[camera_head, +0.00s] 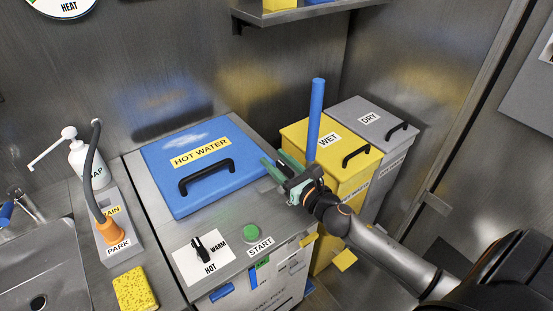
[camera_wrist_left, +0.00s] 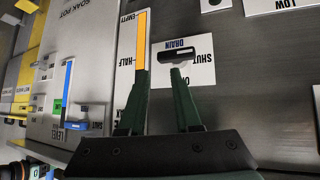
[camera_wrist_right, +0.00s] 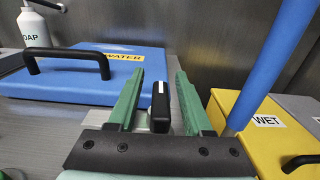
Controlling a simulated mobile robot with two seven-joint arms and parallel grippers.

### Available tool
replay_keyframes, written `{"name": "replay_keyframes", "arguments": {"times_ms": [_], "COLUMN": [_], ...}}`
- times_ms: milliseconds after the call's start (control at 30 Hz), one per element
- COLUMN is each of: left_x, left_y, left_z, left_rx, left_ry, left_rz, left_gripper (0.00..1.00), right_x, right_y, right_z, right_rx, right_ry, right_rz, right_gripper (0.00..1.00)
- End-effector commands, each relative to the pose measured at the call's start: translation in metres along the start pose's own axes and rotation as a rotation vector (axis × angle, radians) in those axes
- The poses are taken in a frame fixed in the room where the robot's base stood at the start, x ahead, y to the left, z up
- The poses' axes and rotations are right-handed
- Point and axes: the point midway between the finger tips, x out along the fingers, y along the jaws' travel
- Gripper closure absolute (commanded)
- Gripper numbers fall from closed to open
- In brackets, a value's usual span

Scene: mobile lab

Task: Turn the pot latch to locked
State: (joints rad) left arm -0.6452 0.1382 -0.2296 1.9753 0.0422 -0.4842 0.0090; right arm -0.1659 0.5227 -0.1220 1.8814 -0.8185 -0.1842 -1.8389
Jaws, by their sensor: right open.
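The pot has a blue lid (camera_head: 205,185) labelled HOT WATER, lying flat and shut, with a black handle. In the right wrist view, a black latch knob (camera_wrist_right: 161,108) with a white line stands just right of the blue lid (camera_wrist_right: 75,90). My right gripper (camera_wrist_right: 160,78) is open with one green finger on each side of the knob; I cannot tell whether they touch it. In the head view the right gripper (camera_head: 275,163) is at the lid's right edge and hides the latch. My left gripper (camera_wrist_left: 160,70) is open and empty, in front of a drain knob (camera_wrist_left: 178,54).
A blue upright pole (camera_head: 315,110) stands close behind my right gripper. A yellow WET bin (camera_head: 310,142) and a grey DRY bin (camera_head: 362,112) are to the right. A dial (camera_head: 205,248) and green START button (camera_head: 251,232) sit in front of the lid.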

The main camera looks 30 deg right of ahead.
Motion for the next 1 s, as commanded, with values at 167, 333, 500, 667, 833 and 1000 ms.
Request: {"name": "replay_keyframes", "arguments": {"times_ms": [167,333,500,667,833,1000], "left_x": [0.0000,0.0000,0.0000,0.0000,0.0000,0.0000], "left_y": [0.0006,0.0011,0.0014,0.0016,0.0017,0.0017], "left_z": [0.0008,0.0009,0.0009,0.0009,0.0008,0.0006], "left_rx": [0.000,0.000,0.000,0.000,0.000,0.000], "left_ry": [-0.002,-0.002,-0.002,-0.002,-0.002,-0.002], "left_rz": [0.001,0.002,0.003,0.003,0.003,0.003], "left_gripper": [0.68,0.68,0.68,0.68,0.68,0.68], "right_x": [0.0000,0.0001,0.0001,0.0002,0.0002,0.0003], "right_y": [-0.0001,-0.0001,-0.0001,-0.0001,-0.0001,-0.0002], "right_z": [0.0000,0.0001,0.0002,0.0003,0.0005,0.0006], "right_rx": [0.000,0.000,0.000,0.000,0.000,0.000], "right_ry": [0.000,0.000,0.000,-0.001,-0.001,-0.001], "right_rz": [0.000,0.000,0.000,0.000,0.000,0.000], "right_gripper": [0.64,0.83,1.00,1.00,1.00,1.00]}}
